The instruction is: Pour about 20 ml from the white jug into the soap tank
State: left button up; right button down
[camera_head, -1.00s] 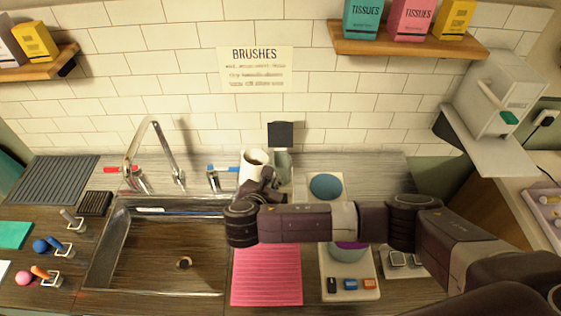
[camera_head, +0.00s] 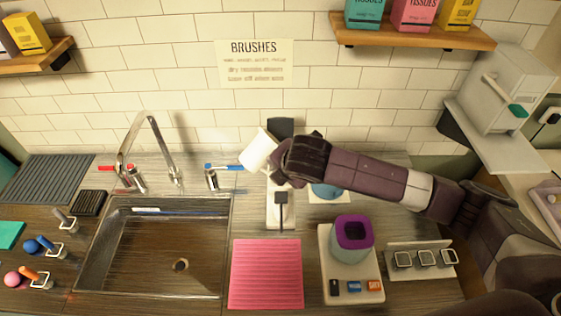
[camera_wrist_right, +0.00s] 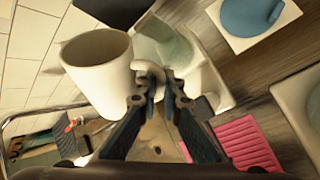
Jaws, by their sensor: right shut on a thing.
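The white jug (camera_head: 259,150) is in my right gripper (camera_head: 283,174), raised beside the black back plate near the wall. It looks tilted in the head view. In the right wrist view the fingers (camera_wrist_right: 158,98) are closed on the handle of the jug (camera_wrist_right: 103,78); no liquid shows. A clear greenish tank (camera_wrist_right: 163,45), apparently the soap tank, stands on a white base right beside the jug. In the head view my gripper hides this tank, but its white base (camera_head: 280,211) with a dark lever shows below. My left gripper is out of view.
The sink (camera_head: 160,250) and tap (camera_head: 150,140) are at left. A pink mat (camera_head: 266,273) lies in front of the dispenser base. A purple-rimmed container (camera_head: 353,233) stands on a device with buttons, near a slotted rack (camera_head: 420,259). A blue round pad (camera_head: 328,190) lies behind my arm.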

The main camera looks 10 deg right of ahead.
jog(key=shift+s+f+y+b, duration=0.1)
jog(key=shift+f+y+b, duration=0.4)
jog(key=shift+b, duration=0.45)
jog(key=shift+a+f+m+g+y+b, duration=0.15)
jog(key=shift+m+y+b, duration=0.2)
jog(key=shift+b, duration=0.3)
jog(key=shift+a+m+g+y+b, duration=0.1)
jog(key=shift+m+g+y+b, duration=0.05)
jog(key=shift+y+b, duration=0.4)
jog(key=shift+f+b, duration=0.25)
jog(key=shift+b, duration=0.6)
jog(key=shift+r+y+p, duration=0.3)
jog(key=shift+p, duration=0.2)
jog(key=shift+m, duration=0.3)
jog(key=shift+y, duration=0.4)
